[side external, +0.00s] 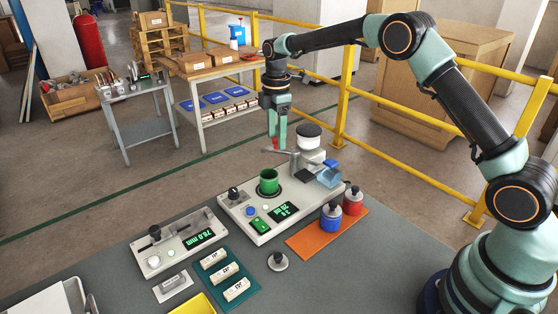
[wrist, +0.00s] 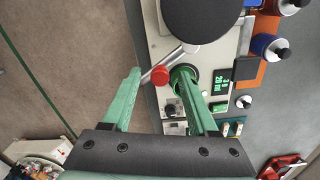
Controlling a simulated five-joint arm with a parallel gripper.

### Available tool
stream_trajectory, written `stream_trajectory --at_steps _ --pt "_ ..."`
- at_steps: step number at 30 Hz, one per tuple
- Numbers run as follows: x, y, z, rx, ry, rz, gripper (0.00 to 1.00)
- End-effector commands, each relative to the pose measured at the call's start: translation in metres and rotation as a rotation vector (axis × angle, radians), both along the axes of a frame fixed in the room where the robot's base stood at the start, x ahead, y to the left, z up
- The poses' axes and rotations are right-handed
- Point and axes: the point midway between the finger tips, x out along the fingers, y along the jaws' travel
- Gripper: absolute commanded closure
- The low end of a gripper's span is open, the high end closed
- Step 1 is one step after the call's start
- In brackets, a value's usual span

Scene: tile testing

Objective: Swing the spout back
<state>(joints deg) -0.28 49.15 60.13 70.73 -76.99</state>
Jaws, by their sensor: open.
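The spout (side external: 281,152) is a thin grey metal arm reaching left from a white pot with a black lid (side external: 309,137) on the tester. In the wrist view the spout (wrist: 173,57) carries a red knob (wrist: 160,75) and lies beside the green cup (wrist: 184,78). The green cup (side external: 268,182) stands on the tester in front of the spout. My gripper (side external: 277,138) is open, pointing down just above the spout. In the wrist view the red knob shows between the fingertips of my gripper (wrist: 158,72); contact cannot be told.
The tester (side external: 260,222) has a display and buttons. Blue (side external: 331,220) and red (side external: 352,200) jars stand on an orange mat (side external: 310,243). A gauge box (side external: 180,240) and a teal tray with white blocks (side external: 212,262) are at the left. The grey tabletop in front is mostly clear.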

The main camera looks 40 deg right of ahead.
Motion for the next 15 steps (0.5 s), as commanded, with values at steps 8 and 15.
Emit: stream_trajectory --at_steps 8,15 --pt "0.0000 0.0000 0.0003 0.000 0.000 0.000 1.00" --pt "0.0000 0.0000 0.0005 0.000 0.000 0.000 1.00"
